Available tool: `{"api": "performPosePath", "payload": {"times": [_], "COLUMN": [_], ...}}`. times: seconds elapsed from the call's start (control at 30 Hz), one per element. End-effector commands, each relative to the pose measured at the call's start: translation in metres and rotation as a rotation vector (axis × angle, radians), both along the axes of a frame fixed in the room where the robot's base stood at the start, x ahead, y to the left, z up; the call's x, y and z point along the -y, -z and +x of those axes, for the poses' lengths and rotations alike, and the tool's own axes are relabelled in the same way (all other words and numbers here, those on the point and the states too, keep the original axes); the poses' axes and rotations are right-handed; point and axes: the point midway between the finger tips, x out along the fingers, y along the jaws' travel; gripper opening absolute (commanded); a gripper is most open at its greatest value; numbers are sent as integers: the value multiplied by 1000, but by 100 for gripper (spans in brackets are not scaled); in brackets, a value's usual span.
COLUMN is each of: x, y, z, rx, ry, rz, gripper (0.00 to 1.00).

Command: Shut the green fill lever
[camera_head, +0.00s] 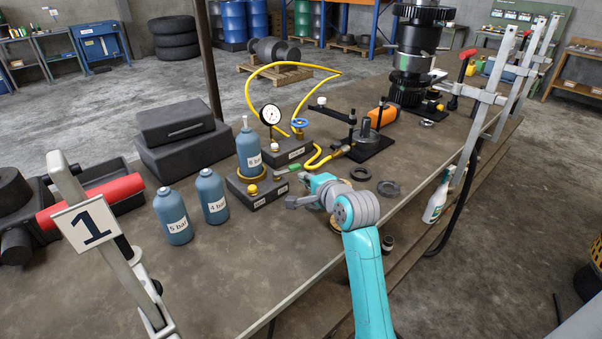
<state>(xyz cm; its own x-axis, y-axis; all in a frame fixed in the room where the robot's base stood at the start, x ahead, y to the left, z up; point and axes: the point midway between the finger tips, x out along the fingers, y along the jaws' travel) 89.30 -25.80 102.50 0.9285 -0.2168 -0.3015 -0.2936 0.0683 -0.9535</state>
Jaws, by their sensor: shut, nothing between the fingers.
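The green fill lever (294,168) is a small green handle at the right side of the black block (262,199) that carries a blue bottle (249,151). It points out to the right, beside the yellow hose. Its exact angle is too small to tell. My gripper (288,202) is shut and empty, a little below and in front of the lever in the picture, with a visible gap between them. Its fingers point left, towards the block's right side. A brass knob (253,190) sits on the front of the block.
A pressure gauge (271,115) and a blue handwheel (300,123) stand on a second block behind. A yellow hose (319,158) loops there. Two loose bottles, labelled 5 bar (173,216) and 4 bar (212,196), stand left. Dark rings (361,173) lie right.

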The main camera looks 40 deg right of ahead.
Motion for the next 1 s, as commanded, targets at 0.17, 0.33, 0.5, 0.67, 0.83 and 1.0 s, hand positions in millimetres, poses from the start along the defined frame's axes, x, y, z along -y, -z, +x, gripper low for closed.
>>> {"api": "performPosePath", "payload": {"times": [0.17, 0.33, 0.5, 0.67, 0.83, 1.0], "x": [4, 6, 7, 7, 16, 19], "y": [-1, -1, -1, -1, -1, -1], "z": [21, 28, 28, 28, 38, 44], "rx": [1, 1, 1, 1, 1, 2], "ry": [-1, -1, 0, 0, 0, 0], "rz": [0, 0, 0, 0, 0, 0], "gripper": [0, 0, 0, 0, 0, 0]}}
